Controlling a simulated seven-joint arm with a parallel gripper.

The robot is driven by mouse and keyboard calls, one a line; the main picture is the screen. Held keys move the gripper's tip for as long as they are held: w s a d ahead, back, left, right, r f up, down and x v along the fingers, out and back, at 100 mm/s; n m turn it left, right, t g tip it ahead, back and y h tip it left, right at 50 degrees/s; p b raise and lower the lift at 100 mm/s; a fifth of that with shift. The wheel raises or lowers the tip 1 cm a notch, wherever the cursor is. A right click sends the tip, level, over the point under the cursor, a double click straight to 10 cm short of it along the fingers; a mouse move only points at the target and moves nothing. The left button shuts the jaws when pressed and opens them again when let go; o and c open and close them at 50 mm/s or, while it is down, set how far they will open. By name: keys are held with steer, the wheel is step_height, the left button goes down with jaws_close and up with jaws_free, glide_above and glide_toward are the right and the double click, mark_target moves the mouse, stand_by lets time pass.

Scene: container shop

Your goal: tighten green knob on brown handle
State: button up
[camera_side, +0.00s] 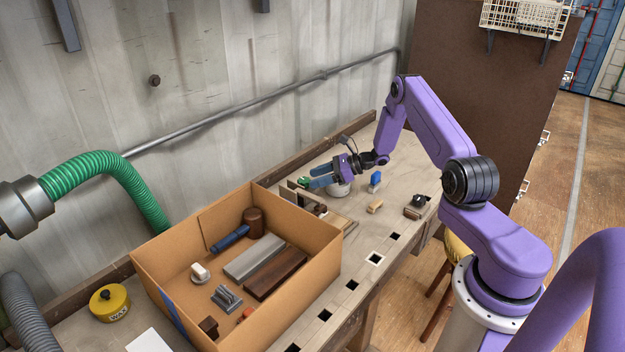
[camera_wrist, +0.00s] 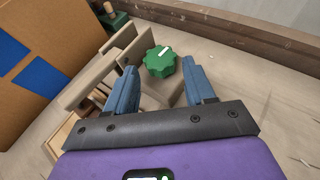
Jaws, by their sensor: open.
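The green knob (camera_wrist: 161,61) is lobed, with a white mark on top. In the wrist view it appears between the tips of my gripper's blue fingers, with a gap on each side. My gripper (camera_wrist: 160,68) is open and empty. In the side view my gripper (camera_side: 312,177) points left above the bench, and the green knob (camera_side: 303,182) shows small at its fingertips. Tan-brown pieces (camera_wrist: 91,88) stand left of the knob and below it. I cannot tell how the knob joins them, or which part is the brown handle.
An open cardboard box (camera_side: 312,268) holding several items stands close to my gripper. A blue-topped item (camera_side: 375,180), a small wooden block (camera_side: 375,206) and a dark-topped block (camera_side: 416,206) stand to its right. A wooden ledge (camera_wrist: 240,30) runs along the back.

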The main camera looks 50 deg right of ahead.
mark_target(304, 183)
steer(key=shift+x, duration=1.1)
steer(key=c, duration=0.8)
steer(key=shift+s+a+m+t+h, duration=0.1)
steer(key=shift+a+m+t+h, duration=0.15)
steer(key=shift+m+t+h, duration=0.65)
steer(key=shift+s+a+m+t+h, duration=0.2)
steer(key=shift+m+t+h, duration=0.2)
steer(key=shift+m+h, duration=1)
steer(key=o, duration=0.8)
